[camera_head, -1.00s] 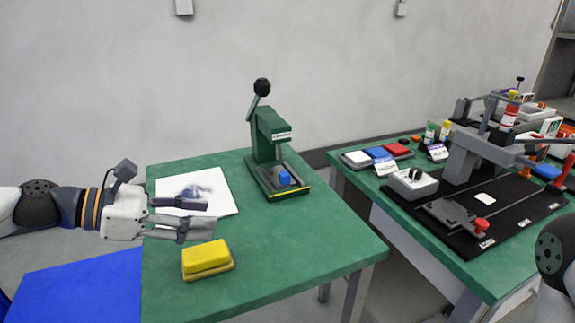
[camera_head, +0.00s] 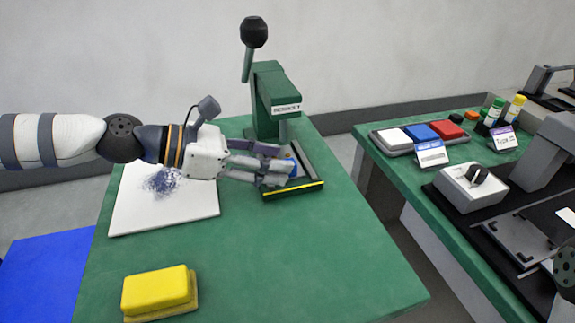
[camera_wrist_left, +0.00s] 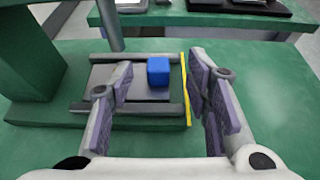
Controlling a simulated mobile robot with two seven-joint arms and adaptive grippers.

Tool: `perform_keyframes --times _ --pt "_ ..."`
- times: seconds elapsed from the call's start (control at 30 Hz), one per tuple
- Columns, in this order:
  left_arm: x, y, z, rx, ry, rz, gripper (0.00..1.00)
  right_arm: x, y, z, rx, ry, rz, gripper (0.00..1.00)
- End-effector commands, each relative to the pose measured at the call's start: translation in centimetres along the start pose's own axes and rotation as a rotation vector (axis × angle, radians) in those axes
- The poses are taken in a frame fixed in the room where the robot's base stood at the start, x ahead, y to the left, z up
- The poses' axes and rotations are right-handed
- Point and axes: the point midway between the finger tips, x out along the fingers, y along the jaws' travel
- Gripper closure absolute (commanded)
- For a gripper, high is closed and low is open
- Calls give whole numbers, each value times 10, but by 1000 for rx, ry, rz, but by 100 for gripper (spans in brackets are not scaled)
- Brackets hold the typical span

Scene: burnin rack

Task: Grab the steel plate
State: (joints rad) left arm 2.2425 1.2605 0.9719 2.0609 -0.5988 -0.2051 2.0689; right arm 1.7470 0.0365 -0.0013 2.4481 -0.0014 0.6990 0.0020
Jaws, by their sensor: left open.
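A green press (camera_head: 275,95) with a black-knobbed lever stands at the back of the near green table. Its base holds a flat grey plate, seen in the left wrist view (camera_wrist_left: 105,74), and a blue block (camera_wrist_left: 158,70) sits on it. I cannot tell for sure whether this is the steel plate. My left gripper (camera_head: 282,165) is over the press base, and it also shows in the left wrist view (camera_wrist_left: 163,98). Its fingers are open and empty, with the blue block ahead between them. My right gripper is out of view.
A white sheet with dark scribbles (camera_head: 190,205) and a yellow sponge-like block (camera_head: 158,290) lie on the near table (camera_head: 300,265). Across a gap, the right table holds colored pads (camera_head: 420,133), a grey dial box (camera_head: 470,187) and a black fixture.

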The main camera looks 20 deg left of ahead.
Motion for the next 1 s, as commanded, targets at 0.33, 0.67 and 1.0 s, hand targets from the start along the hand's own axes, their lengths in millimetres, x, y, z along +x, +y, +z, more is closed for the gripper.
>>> perform_keyframes --times 0.33,0.67,1.0 --pt "24 1 0 0 0 3 56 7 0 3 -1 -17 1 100" --pt "23 1 0 0 0 3 100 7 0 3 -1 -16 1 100" --pt "20 -2 12 6 -3 4 100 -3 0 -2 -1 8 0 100"
